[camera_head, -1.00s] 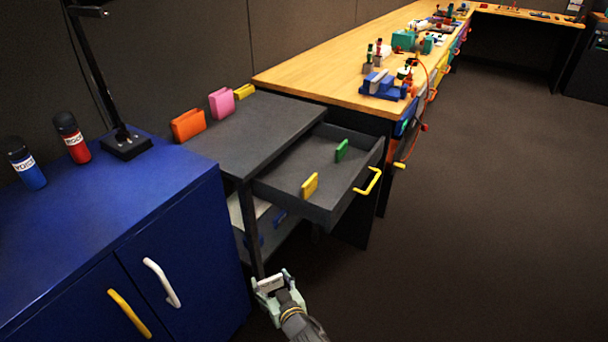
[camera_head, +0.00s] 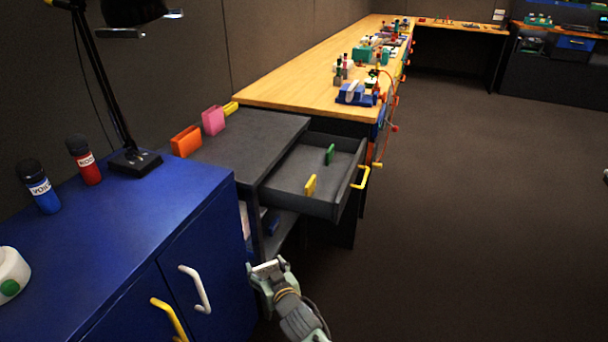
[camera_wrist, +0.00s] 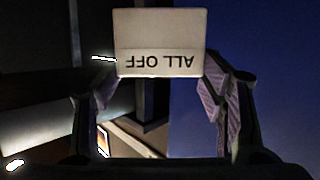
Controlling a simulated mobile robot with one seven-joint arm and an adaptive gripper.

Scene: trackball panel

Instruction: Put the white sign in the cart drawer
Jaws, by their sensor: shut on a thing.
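The white sign (camera_wrist: 160,40) is held between the fingers of my gripper (camera_wrist: 158,95) in the wrist view; its text reads "ALL OFF" upside down. In the head view my gripper (camera_head: 268,275) is low in front of the blue cabinet and cart, with the sign (camera_head: 267,267) showing as a small pale piece at its fingertips. The dark grey cart (camera_head: 245,140) has its top drawer (camera_head: 318,208) pulled open, with a yellow handle (camera_head: 361,178). The drawer holds a yellow piece (camera_head: 310,186) and a green piece (camera_head: 329,154). My gripper is below and left of the drawer, apart from it.
The blue cabinet (camera_head: 120,240) with white and yellow handles stands close left of my gripper. A wooden workbench (camera_head: 310,75) lies beyond. The floor (camera_head: 460,200) at right is clear.

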